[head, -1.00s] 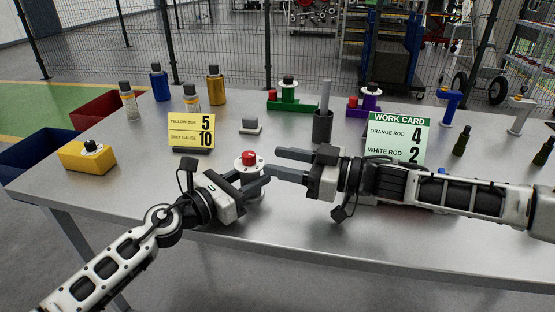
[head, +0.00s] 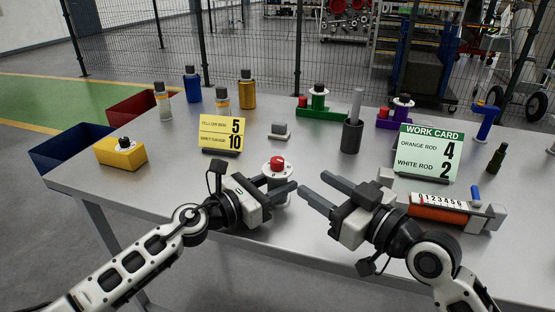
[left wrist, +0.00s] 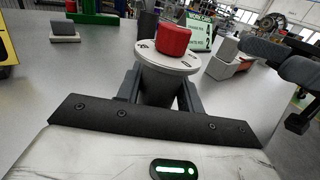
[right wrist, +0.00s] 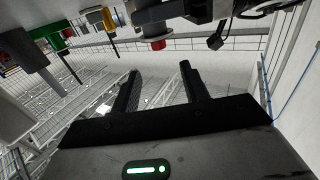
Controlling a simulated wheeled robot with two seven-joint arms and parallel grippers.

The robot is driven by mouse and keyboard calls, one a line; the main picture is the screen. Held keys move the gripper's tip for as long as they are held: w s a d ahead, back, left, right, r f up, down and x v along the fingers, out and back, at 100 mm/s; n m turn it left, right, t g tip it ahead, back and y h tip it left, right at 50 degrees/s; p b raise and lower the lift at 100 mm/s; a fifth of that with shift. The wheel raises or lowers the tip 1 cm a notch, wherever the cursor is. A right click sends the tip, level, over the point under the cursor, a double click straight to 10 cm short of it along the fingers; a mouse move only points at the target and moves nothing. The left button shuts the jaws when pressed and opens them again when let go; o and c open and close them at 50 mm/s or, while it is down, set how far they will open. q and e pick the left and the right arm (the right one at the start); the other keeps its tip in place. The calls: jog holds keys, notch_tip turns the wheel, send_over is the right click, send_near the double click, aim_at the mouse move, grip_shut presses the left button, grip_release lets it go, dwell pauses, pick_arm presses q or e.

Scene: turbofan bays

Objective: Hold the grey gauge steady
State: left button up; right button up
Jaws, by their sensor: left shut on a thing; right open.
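The grey gauge has a white dial (head: 268,170) and a red knob on top. It stands upright on the table near the front middle. My left gripper (head: 280,187) is shut around its grey body, one finger on each side, as the left wrist view shows with the gauge (left wrist: 158,84) between the fingers. My right gripper (head: 314,184) is open and empty, just right of the gauge and apart from it. In the right wrist view its fingers (right wrist: 160,78) hold nothing, and the red knob (right wrist: 158,44) shows beyond them.
A yellow sign (head: 221,134) stands behind left, a green-white work card (head: 428,152) behind right. An orange device with a number scale (head: 438,213) lies right of my right gripper. A dark cup (head: 351,138) holds a grey rod. A yellow block (head: 120,156) and bins stand left.

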aim_at(282, 163)
jog(key=x, duration=1.1)
jog(key=shift+w+a, duration=0.3)
jog(key=c, duration=1)
